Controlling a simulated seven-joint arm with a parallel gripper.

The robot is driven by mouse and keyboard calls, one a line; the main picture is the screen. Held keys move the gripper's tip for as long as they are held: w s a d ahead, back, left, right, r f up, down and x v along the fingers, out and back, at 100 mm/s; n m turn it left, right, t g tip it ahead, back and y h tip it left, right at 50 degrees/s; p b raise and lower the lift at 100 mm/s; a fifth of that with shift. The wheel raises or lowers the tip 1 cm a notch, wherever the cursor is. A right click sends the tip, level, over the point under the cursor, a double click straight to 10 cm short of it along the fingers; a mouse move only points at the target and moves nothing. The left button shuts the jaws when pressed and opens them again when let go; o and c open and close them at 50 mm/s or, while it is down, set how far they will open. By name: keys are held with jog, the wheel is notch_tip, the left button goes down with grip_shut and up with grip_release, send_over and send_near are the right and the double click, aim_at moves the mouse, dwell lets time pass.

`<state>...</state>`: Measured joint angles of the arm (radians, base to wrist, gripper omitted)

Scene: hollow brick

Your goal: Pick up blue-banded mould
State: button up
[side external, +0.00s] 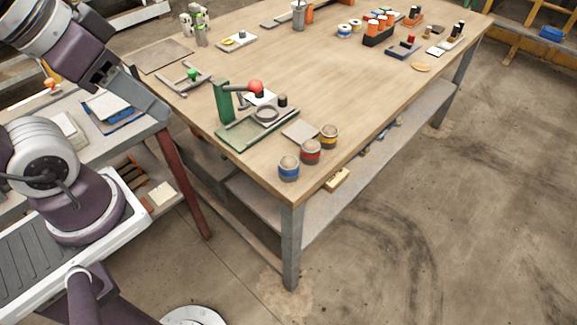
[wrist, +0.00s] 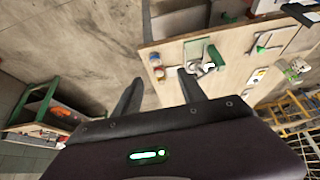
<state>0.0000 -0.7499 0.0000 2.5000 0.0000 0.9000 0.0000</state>
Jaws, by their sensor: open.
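The blue-banded mould (side external: 289,168) is a small grey cylinder with a blue band. It stands upright near the table's front corner in the side view. A red-banded mould (side external: 311,151) and a yellow-banded mould (side external: 329,137) stand beside it in a row. My gripper (wrist: 160,86) is open and empty in the wrist view, its two dark fingers spread apart. In the side view it is at the upper left, away from the moulds.
A green press with a red ball knob (side external: 256,86) stands on the wooden table (side external: 340,90) behind the moulds. A flat grey plate (side external: 300,131) lies near them. Several holders and parts, including a black bin (side external: 378,37), stand farther back. The table's middle is mostly clear.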

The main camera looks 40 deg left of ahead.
jog(key=shift+o, duration=0.2)
jog(key=shift+o, duration=0.6)
jog(key=n+g, duration=0.5)
jog(key=n, duration=1.4)
send_over(290, 162)
jog(key=f, duration=2.2)
jog(key=shift+d+f, duration=0.3)
jog(key=shift+f, duration=0.05)
jog(key=shift+n+g, duration=0.3)
jog(key=shift+n, duration=0.3)
jog(key=f, duration=0.9)
jog(key=shift+s+a+f, duration=0.1)
jog(key=shift+a+f, duration=0.15)
jog(key=shift+f, duration=0.15)
jog(key=shift+c, duration=0.5)
